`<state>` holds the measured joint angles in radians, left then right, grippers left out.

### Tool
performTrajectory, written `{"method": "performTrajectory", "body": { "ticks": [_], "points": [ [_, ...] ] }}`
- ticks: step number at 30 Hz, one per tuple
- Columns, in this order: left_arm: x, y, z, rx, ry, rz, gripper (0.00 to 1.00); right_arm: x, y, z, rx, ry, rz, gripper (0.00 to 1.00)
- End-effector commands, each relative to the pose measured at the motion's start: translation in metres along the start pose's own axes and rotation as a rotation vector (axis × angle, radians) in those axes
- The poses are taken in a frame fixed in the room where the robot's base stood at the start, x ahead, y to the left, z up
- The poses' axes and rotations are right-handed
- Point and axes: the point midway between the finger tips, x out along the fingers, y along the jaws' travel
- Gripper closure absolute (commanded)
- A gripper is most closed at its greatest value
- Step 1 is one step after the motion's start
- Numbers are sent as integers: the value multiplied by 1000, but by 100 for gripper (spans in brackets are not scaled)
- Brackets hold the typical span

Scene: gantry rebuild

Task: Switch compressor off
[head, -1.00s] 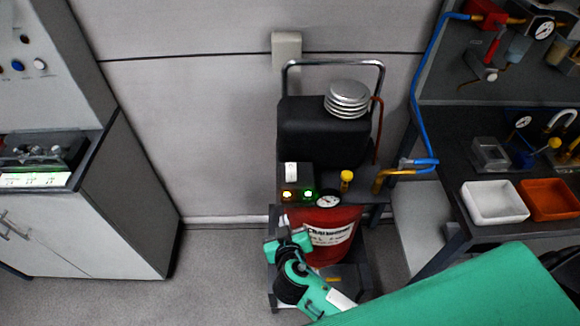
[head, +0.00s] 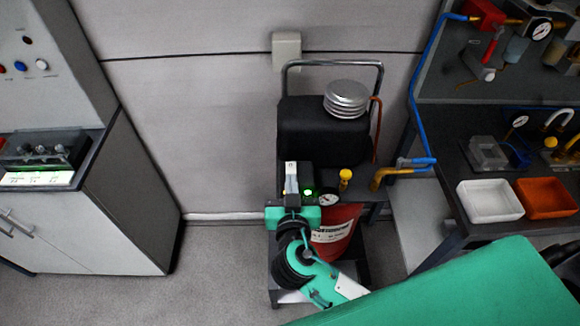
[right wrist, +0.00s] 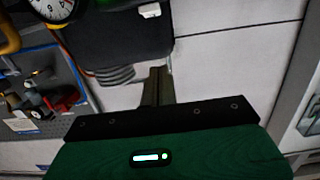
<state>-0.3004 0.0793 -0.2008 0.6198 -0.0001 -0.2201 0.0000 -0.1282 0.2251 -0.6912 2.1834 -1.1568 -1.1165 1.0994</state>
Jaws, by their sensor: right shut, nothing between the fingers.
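The compressor stands in the middle of the head view, with a black motor cover (head: 310,135), a silver ribbed cylinder head and a red tank (head: 334,235). Its small black control box (head: 307,176) has a white piece on top, likely the switch (head: 291,168), and a lit green lamp (head: 308,192). My right gripper (head: 291,182) is shut and empty, its fingers upright in front of the box's left part. They hide the box's left lamp; contact cannot be told. In the right wrist view the closed fingers (right wrist: 158,76) point toward the dark box, with the white piece (right wrist: 149,10) beyond. My left gripper is out of view.
A pressure gauge (head: 328,199) and a yellow knob (head: 346,175) sit right of the control box. A blue hose (head: 417,90) runs to the right workbench, which holds a white tray (head: 466,205) and an orange tray (head: 573,207). A grey cabinet (head: 130,205) stands left, with clear floor between.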

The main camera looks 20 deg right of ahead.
Motion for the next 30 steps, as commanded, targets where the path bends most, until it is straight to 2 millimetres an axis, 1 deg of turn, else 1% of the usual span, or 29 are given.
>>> {"method": "performTrajectory", "body": {
  "ticks": [1, 11, 15, 19, 24, 30],
  "points": [
    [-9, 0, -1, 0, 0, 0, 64, 10, 0, -6, -3, 3, 0, 100],
    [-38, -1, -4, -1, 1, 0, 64, 77, 0, -6, -4, 3, 1, 100],
    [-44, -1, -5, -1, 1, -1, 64, 82, 0, 17, -6, -3, 0, 100],
    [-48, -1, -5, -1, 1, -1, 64, 85, 0, 30, -2, -3, 0, 100],
    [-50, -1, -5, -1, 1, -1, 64, 86, 0, 38, -1, -1, 0, 100],
    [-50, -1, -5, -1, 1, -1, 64, 86, 0, 39, -1, -1, 0, 100]
  ]
}}
